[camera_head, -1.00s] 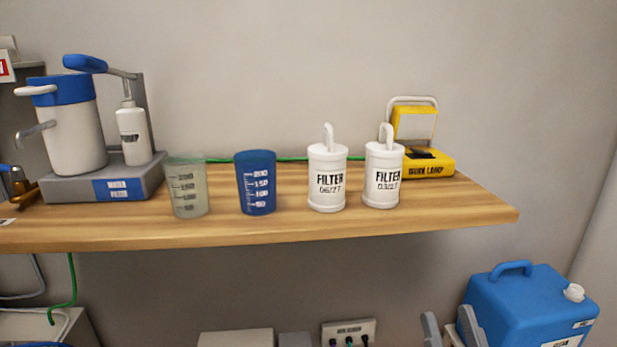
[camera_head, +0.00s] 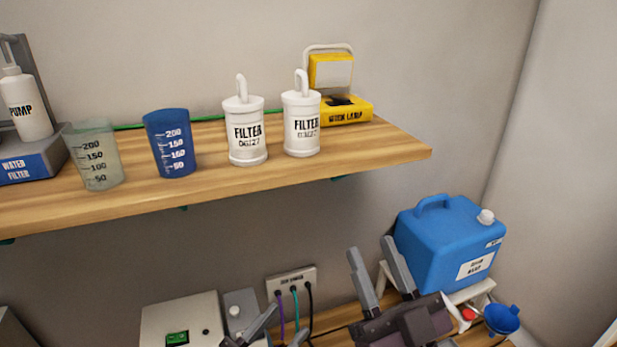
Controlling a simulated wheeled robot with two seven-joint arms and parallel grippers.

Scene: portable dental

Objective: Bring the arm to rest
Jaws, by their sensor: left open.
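My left gripper (camera_head: 277,322) shows at the bottom edge, with its fingers apart. It is in front of the grey box and the socket panel, and most of it is cut off by the frame. My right gripper (camera_head: 371,247) points upward with its two grey fingers apart and nothing between them. It is below the wooden shelf, just left of the blue canister (camera_head: 445,245) in the picture. Neither gripper holds anything that I can see. The rest of both arms is mostly out of view.
The wooden shelf (camera_head: 390,152) carries two white filters (camera_head: 247,130) (camera_head: 301,124), a blue cup (camera_head: 170,145), a clear cup (camera_head: 95,155), a pump bottle (camera_head: 25,103) and a yellow work lamp (camera_head: 347,110). Below are a socket panel (camera_head: 291,281), a grey box (camera_head: 190,305) and a blue funnel (camera_head: 502,319).

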